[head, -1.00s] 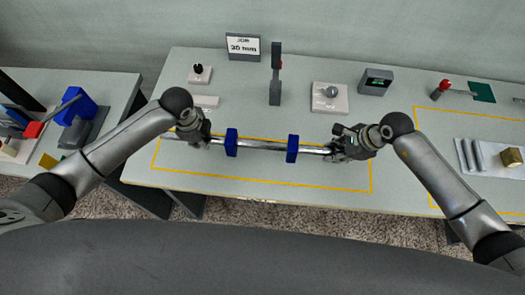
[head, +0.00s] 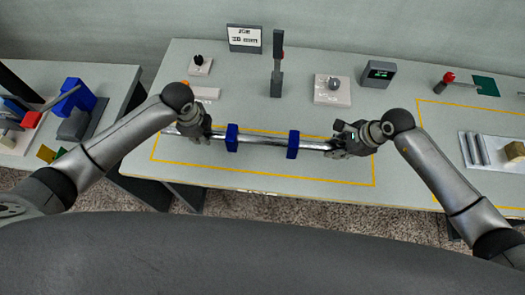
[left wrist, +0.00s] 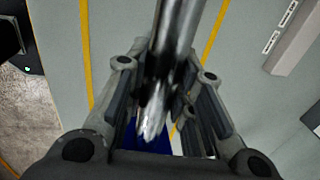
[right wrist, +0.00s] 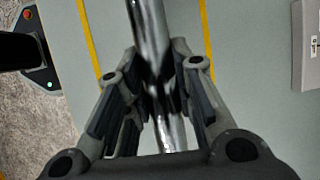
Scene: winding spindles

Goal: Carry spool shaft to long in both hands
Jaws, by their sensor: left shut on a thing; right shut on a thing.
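The spool shaft (head: 262,141) is a long shiny metal rod lying level across the head view, with two blue blocks (head: 232,138) (head: 293,145) along its middle. My left gripper (head: 197,133) is shut on the shaft near its left end. My right gripper (head: 342,147) is shut on it near its right end. In the left wrist view the shaft (left wrist: 178,50) runs between the fingers (left wrist: 165,105). In the right wrist view the shaft (right wrist: 150,40) also passes between the fingers (right wrist: 160,100). I cannot tell whether the blue blocks touch the table.
The shaft is over a yellow-outlined area of the grey table (head: 230,185). Behind it stand a job sign (head: 244,38), a dark upright lever (head: 277,65), a knob box (head: 332,90) and a display box (head: 378,73). A tray with rods (head: 490,150) is at right. Another table is at left.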

